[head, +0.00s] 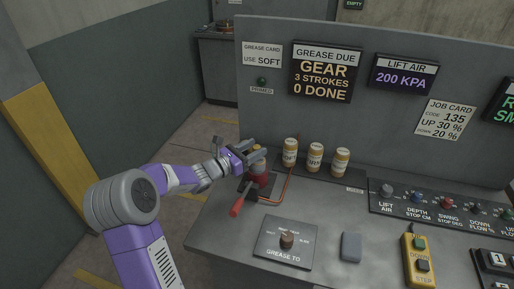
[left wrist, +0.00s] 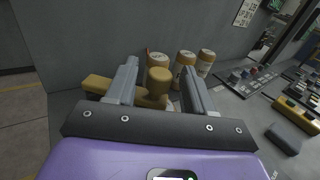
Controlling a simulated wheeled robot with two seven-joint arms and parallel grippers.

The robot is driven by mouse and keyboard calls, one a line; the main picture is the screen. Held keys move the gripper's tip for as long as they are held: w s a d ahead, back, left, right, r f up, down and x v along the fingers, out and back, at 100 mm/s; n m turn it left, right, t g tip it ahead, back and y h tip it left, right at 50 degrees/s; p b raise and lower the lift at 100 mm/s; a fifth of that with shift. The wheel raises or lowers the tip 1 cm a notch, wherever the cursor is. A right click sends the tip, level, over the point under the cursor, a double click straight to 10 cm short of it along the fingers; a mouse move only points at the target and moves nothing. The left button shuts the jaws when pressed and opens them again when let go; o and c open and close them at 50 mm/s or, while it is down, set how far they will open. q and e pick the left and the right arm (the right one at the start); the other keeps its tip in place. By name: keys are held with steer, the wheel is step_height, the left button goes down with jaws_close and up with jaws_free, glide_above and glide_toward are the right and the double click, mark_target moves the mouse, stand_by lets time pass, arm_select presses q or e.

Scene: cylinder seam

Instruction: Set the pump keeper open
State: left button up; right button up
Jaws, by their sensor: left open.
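The grease pump (head: 258,179) stands at the left end of the grey bench, with a red body and a red-handled lever (head: 240,204) slanting down to the front left. Yellow parts sit at its top; in the left wrist view they show as a yellow upright knob (left wrist: 159,80) and a yellow bar (left wrist: 98,84). I cannot tell from these which part is the keeper, or how it is set. My left gripper (head: 248,148) is open at the pump's top. In the left wrist view its fingers (left wrist: 158,88) stand either side of the knob, with gaps visible. My right gripper is out of view.
Three labelled cartridges (head: 315,157) stand just right of the pump, close to my left gripper. A grey back panel (head: 385,125) with signs rises behind. A "GREASE TO" selector plate (head: 285,254) lies in front, and a yellow pendant (head: 418,262) at the right.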

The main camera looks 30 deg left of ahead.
arm_select(q)
steer(key=shift+w+d, duration=0.2)
steer(key=shift+w, duration=0.5)
jaws_close()
